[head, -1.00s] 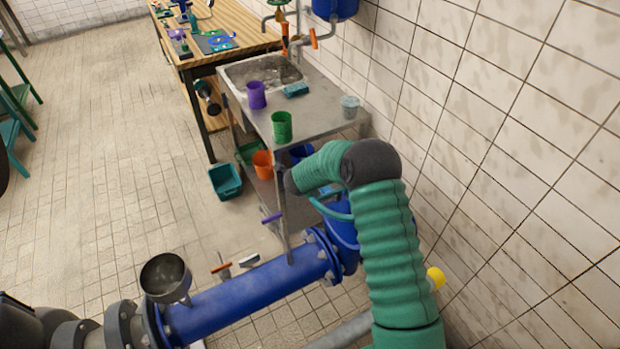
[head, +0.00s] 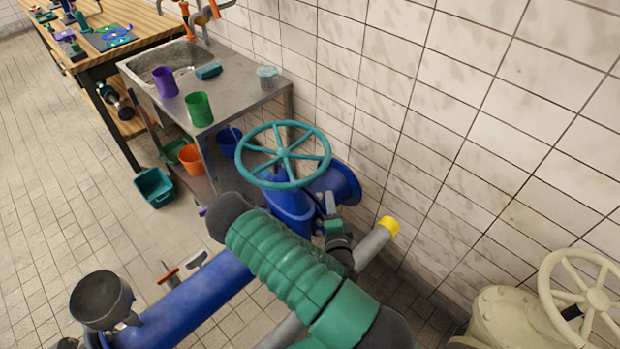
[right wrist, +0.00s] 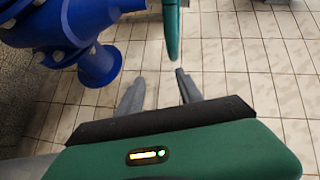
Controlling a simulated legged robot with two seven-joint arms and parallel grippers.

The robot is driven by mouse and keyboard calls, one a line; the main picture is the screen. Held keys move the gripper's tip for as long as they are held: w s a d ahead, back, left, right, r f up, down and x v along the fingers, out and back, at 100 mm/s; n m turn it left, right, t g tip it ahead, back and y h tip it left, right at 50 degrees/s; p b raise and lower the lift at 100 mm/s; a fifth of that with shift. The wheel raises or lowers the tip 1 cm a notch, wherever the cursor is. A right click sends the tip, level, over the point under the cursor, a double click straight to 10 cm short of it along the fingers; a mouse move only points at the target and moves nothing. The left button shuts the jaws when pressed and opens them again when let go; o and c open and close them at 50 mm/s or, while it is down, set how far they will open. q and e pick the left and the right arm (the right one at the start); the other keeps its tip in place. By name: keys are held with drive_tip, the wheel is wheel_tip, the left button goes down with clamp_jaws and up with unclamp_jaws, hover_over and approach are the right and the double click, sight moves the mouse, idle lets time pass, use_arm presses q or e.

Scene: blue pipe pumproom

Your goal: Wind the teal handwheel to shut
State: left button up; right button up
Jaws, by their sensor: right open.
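The teal handwheel (head: 284,154) sits on top of the blue valve (head: 290,200) on the blue pipe, with its whole rim and its spokes showing. My right gripper (head: 329,203) is beside the valve, below the wheel's right side. In the right wrist view its two grey fingers (right wrist: 158,88) are apart with nothing between them. Part of the teal rim (right wrist: 172,35) shows just beyond the fingertips, apart from them as far as I can see. The blue valve body (right wrist: 75,35) is at upper left there. My left gripper is not in view.
A yellow-capped pipe (head: 374,243) is close right of my gripper. A cream handwheel (head: 592,298) stands at far right. The tiled wall (head: 450,120) is behind. A sink bench (head: 235,105) is beyond.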

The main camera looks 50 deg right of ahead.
use_arm(q)
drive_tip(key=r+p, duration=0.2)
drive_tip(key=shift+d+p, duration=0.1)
drive_tip(key=shift+p, duration=0.3)
use_arm(e)
drive_tip(key=w+d+t+y, duration=0.1)
drive_tip(key=w+d, duration=0.3)
drive_tip(key=w, duration=0.2)
drive_tip(key=w+d+n+t+y, duration=0.1)
drive_tip(key=w+d+t, duration=0.1)
drive_tip(key=w, duration=0.5)
drive_tip(key=shift+d+t, duration=0.3)
drive_tip(key=shift+d, duration=0.6)
drive_tip(key=shift+r, duration=0.1)
drive_tip(key=shift+s, duration=0.1)
drive_tip(key=c, duration=0.9)
clamp_jaws()
